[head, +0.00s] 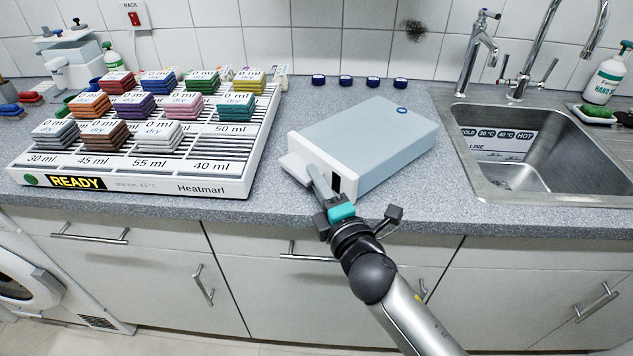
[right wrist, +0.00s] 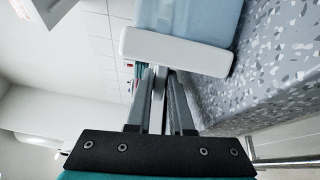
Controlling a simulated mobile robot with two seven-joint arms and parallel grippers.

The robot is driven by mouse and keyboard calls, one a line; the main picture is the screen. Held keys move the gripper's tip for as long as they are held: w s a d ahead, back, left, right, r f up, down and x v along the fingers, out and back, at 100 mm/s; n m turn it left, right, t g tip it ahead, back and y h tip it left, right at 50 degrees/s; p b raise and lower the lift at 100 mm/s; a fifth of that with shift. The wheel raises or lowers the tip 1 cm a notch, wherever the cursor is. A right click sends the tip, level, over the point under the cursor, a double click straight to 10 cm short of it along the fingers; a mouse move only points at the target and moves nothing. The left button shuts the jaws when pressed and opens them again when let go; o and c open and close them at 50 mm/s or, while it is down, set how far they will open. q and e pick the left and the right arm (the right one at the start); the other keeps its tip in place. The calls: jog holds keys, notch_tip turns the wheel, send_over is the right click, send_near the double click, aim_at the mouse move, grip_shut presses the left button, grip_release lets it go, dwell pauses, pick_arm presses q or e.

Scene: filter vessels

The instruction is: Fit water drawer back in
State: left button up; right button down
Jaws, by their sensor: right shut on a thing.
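A pale blue box (head: 385,135) with a white front (head: 318,152) and a blue ring mark on top lies on the counter, its front turned to the lower left. A white piece (head: 296,166), which looks like the water drawer's front, stands out from the low part of that front. A small dark patch (head: 336,181) shows to its right. My right gripper (head: 320,186) is at this piece, shut on a thin white grip; the right wrist view shows the white front plate (right wrist: 175,52) just beyond the fingers (right wrist: 160,95). How deep the drawer sits is unclear. My left gripper is out of view.
A white tiered rack marked READY (head: 220,186) with several coloured cloth stacks stands left on the counter (head: 245,205). Several dark blue caps (head: 345,81) line the back. A steel sink (head: 545,150) is at right. Cabinet handles (head: 305,252) jut out below the counter edge.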

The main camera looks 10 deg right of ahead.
jog(key=c, duration=1.2)
grip_release()
jog(key=shift+c, duration=0.2)
jog(key=o, duration=0.4)
jog(key=shift+s+d, duration=0.35)
jog(key=shift+s, duration=1.65)
jog(key=shift+s+d, duration=0.4)
jog(key=shift+s, duration=1.55)
jog(key=shift+s+d, duration=0.35)
jog(key=shift+s, duration=1.65)
